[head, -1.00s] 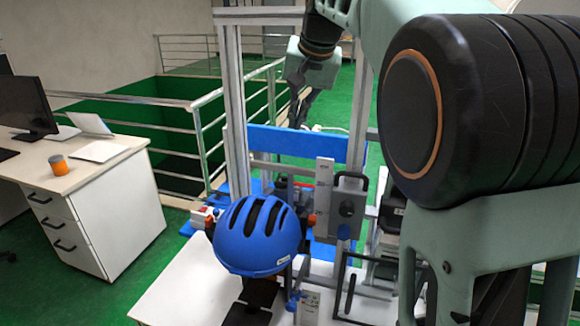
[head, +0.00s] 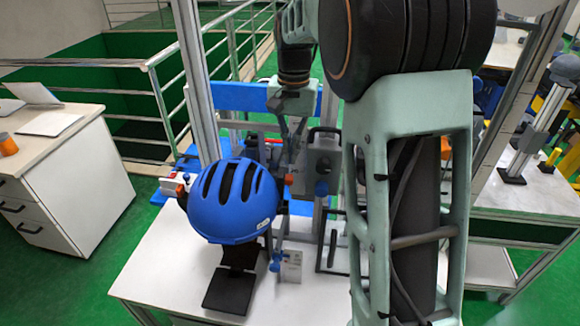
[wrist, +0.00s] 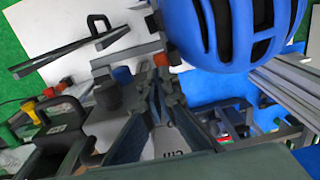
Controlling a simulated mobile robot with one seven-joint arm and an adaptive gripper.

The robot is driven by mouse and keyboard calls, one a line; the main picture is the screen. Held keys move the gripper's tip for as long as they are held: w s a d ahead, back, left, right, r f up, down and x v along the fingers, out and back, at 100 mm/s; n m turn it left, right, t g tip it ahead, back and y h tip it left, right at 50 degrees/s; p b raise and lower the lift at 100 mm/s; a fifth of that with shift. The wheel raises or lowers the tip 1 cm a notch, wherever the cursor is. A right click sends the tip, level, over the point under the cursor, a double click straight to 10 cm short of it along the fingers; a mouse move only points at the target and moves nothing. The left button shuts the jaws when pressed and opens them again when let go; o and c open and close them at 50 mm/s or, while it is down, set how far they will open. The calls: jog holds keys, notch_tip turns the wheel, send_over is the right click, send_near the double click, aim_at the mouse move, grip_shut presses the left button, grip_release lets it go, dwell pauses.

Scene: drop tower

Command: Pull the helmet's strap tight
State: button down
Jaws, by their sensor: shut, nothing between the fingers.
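The blue helmet (head: 232,208) with dark vents sits on a stand at the front of the white table (head: 160,265). In the wrist view its shell (wrist: 215,42) fills the top right. No strap can be made out for certain in either view. My gripper (head: 291,158) is behind and to the right of the helmet in the head view, pointing down, partly lost among the fixture parts. In the wrist view its fingers (wrist: 162,84) are close together with nothing held, just beside the helmet's edge. I cannot tell whether they touch anything.
A metal frame with uprights (head: 196,90) and a blue crossboard (head: 235,97) stands behind the helmet. Orange-tipped clamp parts (wrist: 160,60) and a black handle (wrist: 98,28) crowd the space near my fingers. The table's front left is clear.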

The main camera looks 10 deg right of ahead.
aim_at(290, 177)
jog(key=shift+a+f, duration=0.1)
jog(key=shift+f, duration=2.1)
jog(key=shift+w+f+b, duration=0.1)
jog(key=shift+f+b, duration=0.9)
jog(key=shift+f, duration=1.05)
jog(key=shift+r, duration=0.1)
